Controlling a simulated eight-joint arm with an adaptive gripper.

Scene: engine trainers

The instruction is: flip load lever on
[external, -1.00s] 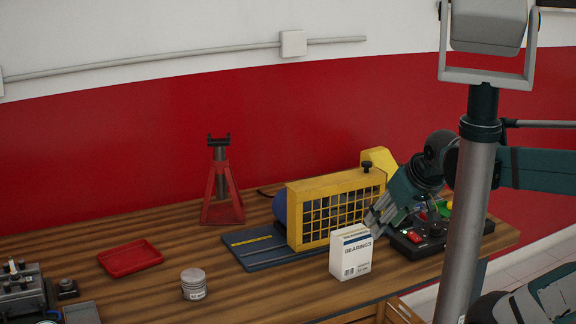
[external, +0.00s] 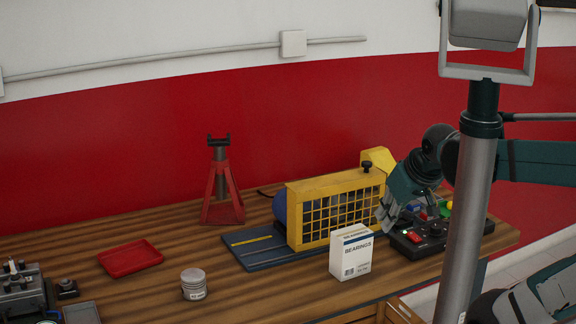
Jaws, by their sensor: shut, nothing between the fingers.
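A dark control box (external: 416,246) sits at the right of the bench, with a red switch (external: 414,238) and green, yellow and blue parts on top. A dark lever with a knob (external: 435,229) shows on it, but I cannot tell whether it is the load lever or how it is set. My gripper (external: 384,222) is shut and empty, just above the left side of the control box, by the right end of the yellow cage. My arm hides part of the box, and I cannot tell if the fingertips touch anything.
A yellow caged machine (external: 336,205) stands left of the box on a blue base (external: 262,250). A white bearings carton (external: 351,252) stands in front. A red jack stand (external: 222,190), red tray (external: 130,258) and tin (external: 193,284) are farther left. A grey post (external: 470,200) blocks part of the view.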

